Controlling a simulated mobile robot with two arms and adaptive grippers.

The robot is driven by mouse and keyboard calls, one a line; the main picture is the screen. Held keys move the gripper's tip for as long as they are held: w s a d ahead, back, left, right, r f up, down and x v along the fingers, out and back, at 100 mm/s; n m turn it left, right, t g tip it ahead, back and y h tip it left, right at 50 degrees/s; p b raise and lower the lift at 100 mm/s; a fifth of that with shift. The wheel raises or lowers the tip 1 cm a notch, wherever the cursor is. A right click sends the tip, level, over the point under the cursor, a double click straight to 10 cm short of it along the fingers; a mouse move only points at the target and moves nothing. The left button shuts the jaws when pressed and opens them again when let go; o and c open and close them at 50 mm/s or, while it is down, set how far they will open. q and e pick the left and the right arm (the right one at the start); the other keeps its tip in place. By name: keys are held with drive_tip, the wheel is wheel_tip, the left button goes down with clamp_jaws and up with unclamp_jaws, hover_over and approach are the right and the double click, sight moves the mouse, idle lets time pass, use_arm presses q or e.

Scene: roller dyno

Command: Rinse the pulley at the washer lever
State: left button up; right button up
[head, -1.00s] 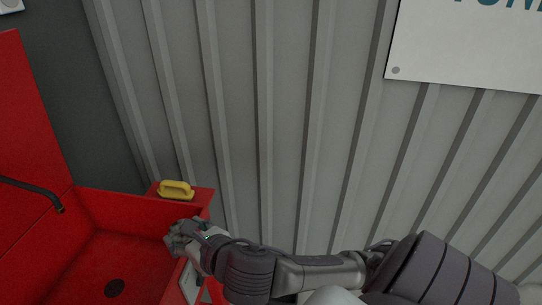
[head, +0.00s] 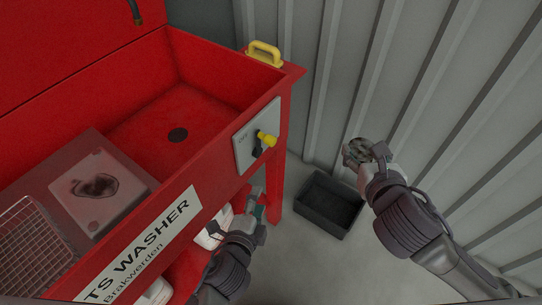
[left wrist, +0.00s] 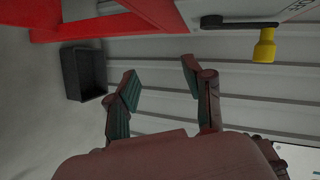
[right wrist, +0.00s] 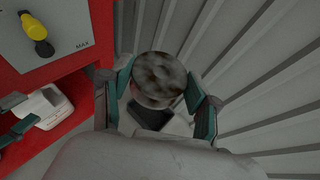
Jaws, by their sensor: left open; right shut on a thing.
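The pulley (right wrist: 158,78) is round, with a mottled brown and grey dirty face. My right gripper (head: 362,153) is shut on it, in the air right of the red parts washer (head: 285,88). In the head view the pulley is mostly hidden by the gripper. The washer lever (head: 266,140) has a yellow knob and black arm on a grey panel at the washer's front right. The lever also shows in the left wrist view (left wrist: 264,48) and right wrist view (right wrist: 33,27). My left gripper (head: 257,203) is open and empty, below the lever panel and apart from it.
A black bin (head: 328,205) sits on the floor near the corrugated wall.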

sight(271, 141)
use_arm(q)
wheel_tip(271, 141, up, 12)
drive_tip(key=s+m+t+b, duration=0.1)
drive_tip(key=m+t+b, duration=0.1)
drive_tip(key=t+b, duration=0.15)
drive_tip(key=shift+h, duration=0.3)
drive_tip(key=x, duration=0.4)
drive_tip(key=p+x, duration=0.1)
drive_tip(key=x, duration=0.6)
drive_tip(key=shift+w+d, duration=0.3)
drive_tip(key=shift+d, duration=0.15)
use_arm(e)
wheel_tip(271, 141, down, 4)
drive_tip(key=shift+r, duration=0.25)
use_arm(q)
drive_tip(key=shift+f, duration=0.1)
clamp_jaws()
